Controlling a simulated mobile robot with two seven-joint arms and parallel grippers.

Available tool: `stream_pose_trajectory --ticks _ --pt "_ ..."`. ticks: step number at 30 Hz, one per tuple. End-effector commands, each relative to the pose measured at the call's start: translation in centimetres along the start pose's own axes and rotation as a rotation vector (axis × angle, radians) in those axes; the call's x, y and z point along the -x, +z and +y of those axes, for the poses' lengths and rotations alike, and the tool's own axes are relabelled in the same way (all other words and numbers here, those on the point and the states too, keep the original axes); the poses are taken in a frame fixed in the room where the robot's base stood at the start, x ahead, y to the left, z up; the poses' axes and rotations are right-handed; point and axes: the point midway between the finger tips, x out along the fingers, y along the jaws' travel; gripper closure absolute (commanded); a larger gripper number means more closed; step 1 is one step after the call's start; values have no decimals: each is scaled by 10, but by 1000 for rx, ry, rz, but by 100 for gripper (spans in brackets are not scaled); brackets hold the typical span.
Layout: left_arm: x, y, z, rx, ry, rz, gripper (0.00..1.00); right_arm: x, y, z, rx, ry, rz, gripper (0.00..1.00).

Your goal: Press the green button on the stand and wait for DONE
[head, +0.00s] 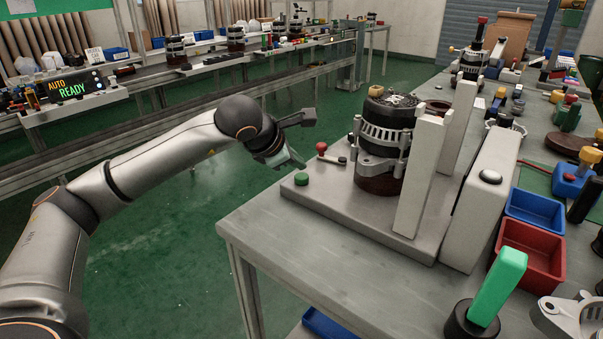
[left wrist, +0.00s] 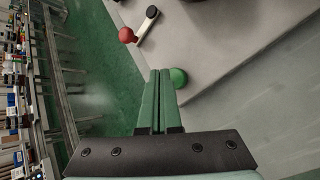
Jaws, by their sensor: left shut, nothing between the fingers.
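The green button (head: 301,179) is a small round knob on the front left corner of the grey stand plate (head: 345,205). My left gripper (head: 297,162) is shut and empty, with its fingertips just above and behind the button in the head view. In the left wrist view the two green fingers (left wrist: 157,72) lie side by side, and the button (left wrist: 179,77) shows just right of their tips. I cannot tell whether they touch it. The display (head: 74,88) at the left reads "AUTO READY". My right gripper is not in view.
An alternator (head: 384,140) stands on the plate beside pale uprights (head: 424,175). A red-knobbed lever (head: 322,147) is close behind the button. Blue (head: 535,210) and red (head: 530,255) bins stand at the right. Green floor lies open left of the table.

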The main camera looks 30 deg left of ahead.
Motion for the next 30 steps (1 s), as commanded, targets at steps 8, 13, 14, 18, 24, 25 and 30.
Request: stream_pose_trajectory --ticks 8,13,14,18,24,25,30 --pt "1 1 1 0 1 -1 100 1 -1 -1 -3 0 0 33" --pt "10 8 8 0 1 -2 100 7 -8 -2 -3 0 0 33" --pt "13 10 9 0 1 -2 100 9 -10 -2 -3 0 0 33" --pt "23 17 16 -1 0 -1 100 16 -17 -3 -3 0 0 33" --pt "35 26 26 0 1 -2 100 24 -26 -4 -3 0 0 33" --pt "35 26 26 0 1 -2 100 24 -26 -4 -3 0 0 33" --pt "35 26 25 0 1 -1 100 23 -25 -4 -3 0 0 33"
